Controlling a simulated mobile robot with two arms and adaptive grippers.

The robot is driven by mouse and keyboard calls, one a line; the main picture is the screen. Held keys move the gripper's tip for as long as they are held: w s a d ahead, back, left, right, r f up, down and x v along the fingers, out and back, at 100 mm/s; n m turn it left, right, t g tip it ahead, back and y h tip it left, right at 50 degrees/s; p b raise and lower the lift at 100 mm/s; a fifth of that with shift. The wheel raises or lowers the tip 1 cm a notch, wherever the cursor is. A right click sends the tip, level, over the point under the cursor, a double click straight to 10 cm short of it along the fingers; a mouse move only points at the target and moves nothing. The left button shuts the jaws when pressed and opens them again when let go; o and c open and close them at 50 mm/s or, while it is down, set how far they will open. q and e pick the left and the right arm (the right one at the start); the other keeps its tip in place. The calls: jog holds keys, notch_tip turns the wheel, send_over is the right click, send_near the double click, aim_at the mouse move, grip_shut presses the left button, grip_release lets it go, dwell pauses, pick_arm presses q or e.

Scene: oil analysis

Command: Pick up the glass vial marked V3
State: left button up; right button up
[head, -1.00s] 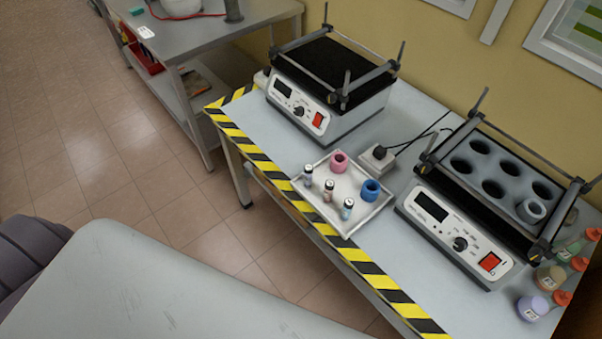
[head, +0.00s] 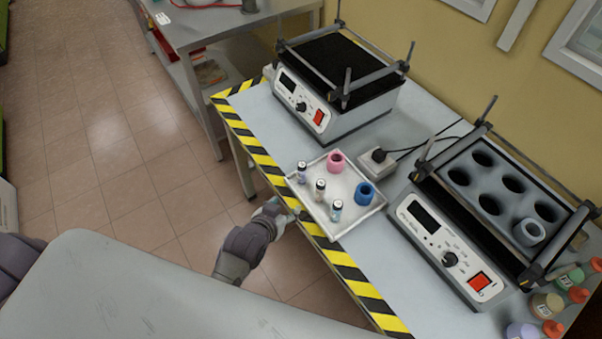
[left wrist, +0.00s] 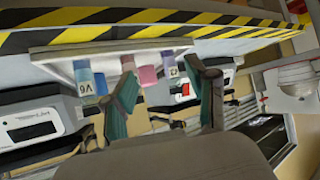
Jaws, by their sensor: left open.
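My left gripper (head: 287,212) is at the table's striped edge, just left of the tray. The left wrist view is upside down. There, the open, empty jaws (left wrist: 163,82) face the tray, with a vial (left wrist: 170,66) showing between the fingers and the bluish vial (left wrist: 91,82) to their left. My right gripper is out of view.
Two shaker devices (head: 312,107) (head: 450,251) flank the tray. A power socket (head: 378,160) is behind it. Several capped bottles stand at the right.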

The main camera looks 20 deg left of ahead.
pick_arm(q)
jog(key=t, duration=0.1)
send_near(300, 168)
jog(key=x, duration=0.5)
jog(key=shift+w+a+f, duration=0.1)
jog(key=shift+w+f, duration=0.15)
jog(key=shift+f, duration=0.05)
jog(key=shift+p+x, duration=0.4)
jog(key=shift+x, duration=2.6)
jog(key=shift+r, duration=0.1)
grip_shut()
